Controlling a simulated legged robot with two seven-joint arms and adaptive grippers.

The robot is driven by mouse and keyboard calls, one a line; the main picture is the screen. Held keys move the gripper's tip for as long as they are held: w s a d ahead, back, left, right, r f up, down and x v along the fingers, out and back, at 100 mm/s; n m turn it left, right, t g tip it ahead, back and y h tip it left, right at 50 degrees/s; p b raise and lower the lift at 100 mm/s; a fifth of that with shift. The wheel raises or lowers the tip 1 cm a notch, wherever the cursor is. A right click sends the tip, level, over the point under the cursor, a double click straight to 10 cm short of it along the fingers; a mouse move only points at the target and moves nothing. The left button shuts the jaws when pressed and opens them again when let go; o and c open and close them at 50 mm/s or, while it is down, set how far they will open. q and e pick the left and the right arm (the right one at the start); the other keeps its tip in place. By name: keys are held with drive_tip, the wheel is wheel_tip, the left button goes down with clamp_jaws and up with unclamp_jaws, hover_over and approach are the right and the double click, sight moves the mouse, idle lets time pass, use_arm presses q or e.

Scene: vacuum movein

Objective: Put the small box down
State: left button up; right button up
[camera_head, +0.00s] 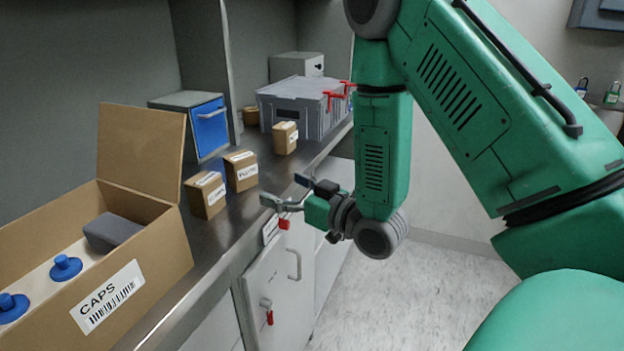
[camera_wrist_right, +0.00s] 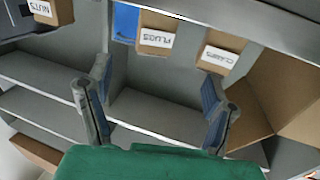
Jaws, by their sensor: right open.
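Three small cardboard boxes stand on the counter (camera_head: 222,226): the left one (camera_head: 207,195), the middle one (camera_head: 241,171) and one farther back (camera_head: 285,138). In the right wrist view their labels are upside down: a CLAMPS box (camera_wrist_right: 222,55), a PLUGS box (camera_wrist_right: 157,36) and a NUTS box (camera_wrist_right: 50,11). My right gripper (camera_head: 284,190) is open and empty in front of the counter edge, apart from the boxes. Its two spread fingers also show in the right wrist view (camera_wrist_right: 157,78), with nothing between them. My left gripper is not in view.
A large open CAPS box (camera_head: 150,262) holding blue-knobbed items fills the near left. A blue-fronted cabinet (camera_head: 209,128) and a grey case with red latches (camera_head: 290,95) stand farther back. Cabinet doors with handles (camera_head: 275,275) are below the counter. The floor (camera_head: 420,300) is clear.

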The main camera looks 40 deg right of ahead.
drive_tip(key=f+g, duration=0.1)
drive_tip(key=f, duration=0.2)
drive_tip(key=s+a+f+g, duration=0.1)
drive_tip(key=f, duration=0.2)
drive_tip(key=s+a+f+g, duration=0.1)
drive_tip(key=f, duration=0.2)
drive_tip(key=shift+h, duration=0.4)
drive_tip(key=s+a+f+g, duration=0.3)
drive_tip(key=s+f+g, duration=0.25)
drive_tip(key=f, duration=0.55)
drive_tip(key=s+a+f+g, duration=0.1)
drive_tip(key=s+f+g, duration=0.2)
drive_tip(key=s, duration=0.4)
drive_tip(key=s+a+f+g+h, duration=0.1)
drive_tip(key=s+f+g, duration=0.1)
drive_tip(key=s+f, duration=0.2)
drive_tip(key=s+a+f+m+g+h, duration=0.1)
drive_tip(key=s+a+f+g, duration=0.1)
drive_tip(key=s, duration=0.8)
wheel_tip(320, 180, down, 2)
drive_tip(key=shift+f+g, duration=0.2)
drive_tip(key=shift+g, duration=0.65)
drive_tip(key=shift+s+a, duration=0.1)
